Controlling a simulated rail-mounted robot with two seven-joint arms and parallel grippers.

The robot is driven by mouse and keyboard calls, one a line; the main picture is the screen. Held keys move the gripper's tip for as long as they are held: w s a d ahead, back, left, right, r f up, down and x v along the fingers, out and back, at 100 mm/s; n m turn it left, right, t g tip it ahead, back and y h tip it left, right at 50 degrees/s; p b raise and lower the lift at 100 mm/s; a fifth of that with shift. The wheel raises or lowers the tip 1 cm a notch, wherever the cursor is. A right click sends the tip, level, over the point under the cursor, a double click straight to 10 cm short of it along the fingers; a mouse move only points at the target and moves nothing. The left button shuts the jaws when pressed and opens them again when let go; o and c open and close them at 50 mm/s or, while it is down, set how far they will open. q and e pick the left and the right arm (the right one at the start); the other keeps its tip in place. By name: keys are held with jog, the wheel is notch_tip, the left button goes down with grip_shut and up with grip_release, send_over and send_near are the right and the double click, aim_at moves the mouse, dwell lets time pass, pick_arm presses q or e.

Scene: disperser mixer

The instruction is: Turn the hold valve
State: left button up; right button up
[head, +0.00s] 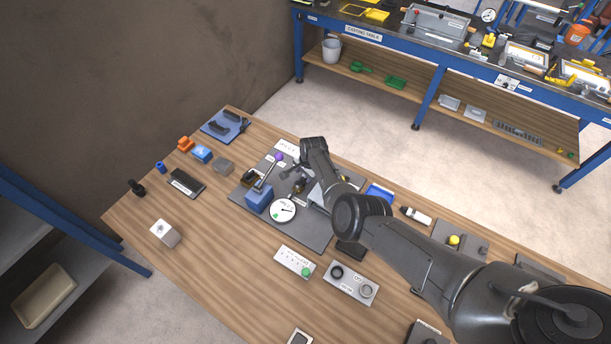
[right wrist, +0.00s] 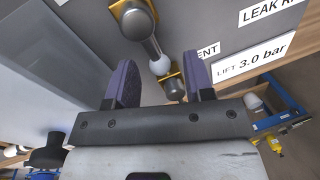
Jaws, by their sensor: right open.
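My right gripper (right wrist: 160,78) is open in the right wrist view, its two purple-grey finger pads apart. A grey metal valve handle (right wrist: 152,48) with a rounded end and brass-coloured mount runs down toward the gap between the pads. A second brass piece with a metal end (right wrist: 173,86) shows between the fingertips; I cannot tell whether a pad touches it. A label ending in "ENT" is beside it, and no label naming the hold valve can be read. In the head view my right arm reaches over the grey panel (head: 312,232) and hides part of it.
A round white gauge (head: 283,210) and a blue block (head: 259,200) with a lever stand on the panel, near a purple knob (head: 278,157). A switch plate (head: 295,262) lies in front.

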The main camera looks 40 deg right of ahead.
jog(key=shift+f, duration=0.2)
jog(key=shift+w, duration=0.1)
grip_shut()
dwell(0.4)
